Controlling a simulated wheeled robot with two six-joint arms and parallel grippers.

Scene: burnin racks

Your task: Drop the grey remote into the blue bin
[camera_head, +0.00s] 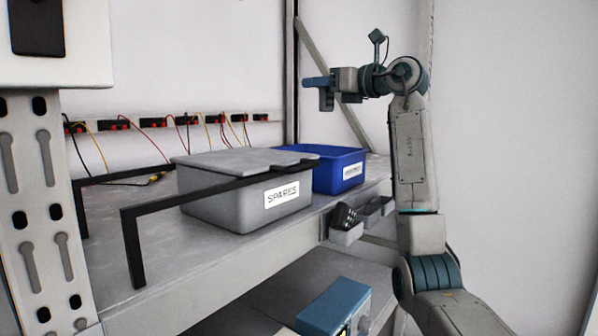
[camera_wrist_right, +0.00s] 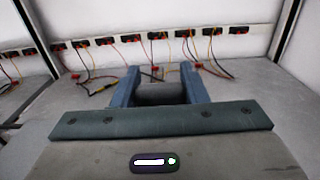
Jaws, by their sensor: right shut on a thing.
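The blue bin (camera_head: 326,178) with a white label stands on the shelf behind the lidded grey box in the head view. My right gripper (camera_head: 318,88) is raised, and in the picture it is above the bin's left part, well clear of the rim. In the wrist view the two blue fingers (camera_wrist_right: 160,84) are shut on the grey remote (camera_wrist_right: 160,94), of which only a plain grey part shows. The bin is not seen in the wrist view, and its floor is hidden. My left gripper is not in view.
A grey SPARES box (camera_head: 232,209) with a lid stands left of the bin, and a black rail (camera_head: 190,197) crosses before it. Small grey trays (camera_head: 347,236) with a dark keyed object hang on the shelf edge. Wires and red clips (camera_head: 152,122) line the back.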

